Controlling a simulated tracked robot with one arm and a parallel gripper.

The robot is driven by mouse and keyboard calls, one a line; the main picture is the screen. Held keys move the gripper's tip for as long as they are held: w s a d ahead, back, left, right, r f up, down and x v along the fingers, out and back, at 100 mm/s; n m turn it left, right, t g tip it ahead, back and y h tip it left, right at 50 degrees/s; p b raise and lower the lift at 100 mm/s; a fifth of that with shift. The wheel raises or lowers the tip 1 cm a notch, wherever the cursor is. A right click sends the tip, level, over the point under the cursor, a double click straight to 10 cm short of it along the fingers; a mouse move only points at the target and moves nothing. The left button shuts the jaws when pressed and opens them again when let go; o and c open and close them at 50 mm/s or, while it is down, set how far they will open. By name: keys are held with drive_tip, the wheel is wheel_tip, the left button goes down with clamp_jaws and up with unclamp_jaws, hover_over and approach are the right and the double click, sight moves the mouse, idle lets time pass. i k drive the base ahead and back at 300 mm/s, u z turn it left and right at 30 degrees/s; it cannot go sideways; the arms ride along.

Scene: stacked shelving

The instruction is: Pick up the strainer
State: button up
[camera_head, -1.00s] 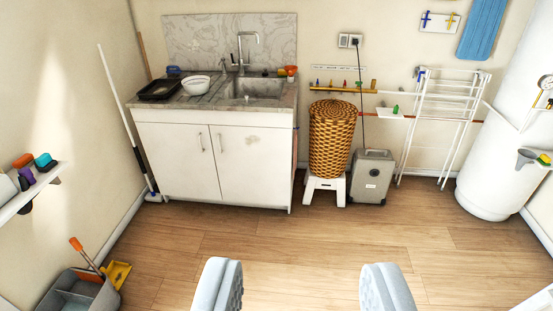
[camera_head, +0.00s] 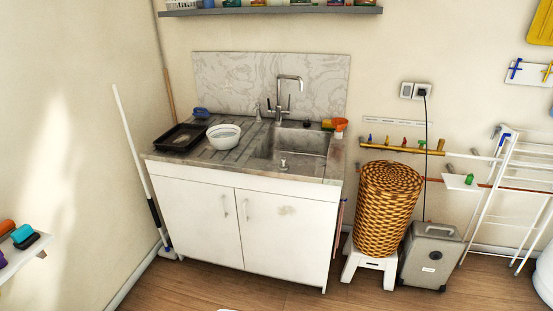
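I cannot pick out a strainer for certain. A white round bowl-like vessel (camera_head: 223,136) with a grey band sits on the ribbed drainboard left of the sink; I cannot tell whether it has holes. A black tray (camera_head: 180,138) lies just left of it on the counter. Of my gripper, only a pale sliver (camera_head: 228,309), apparently one fingertip, shows at the bottom edge, well short of the counter. The rest of the gripper is out of frame.
The sink (camera_head: 290,146) with its tap is set in the counter over a white cabinet (camera_head: 240,225). A wicker basket (camera_head: 388,210) stands on a white stool beside a grey case (camera_head: 430,258). A broom leans left. A shelf (camera_head: 270,11) hangs above. Wood floor shows in front.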

sight(282, 166)
drive_tip(key=z, duration=0.1)
drive_tip(key=i, duration=2.4)
drive_tip(key=z, duration=0.2)
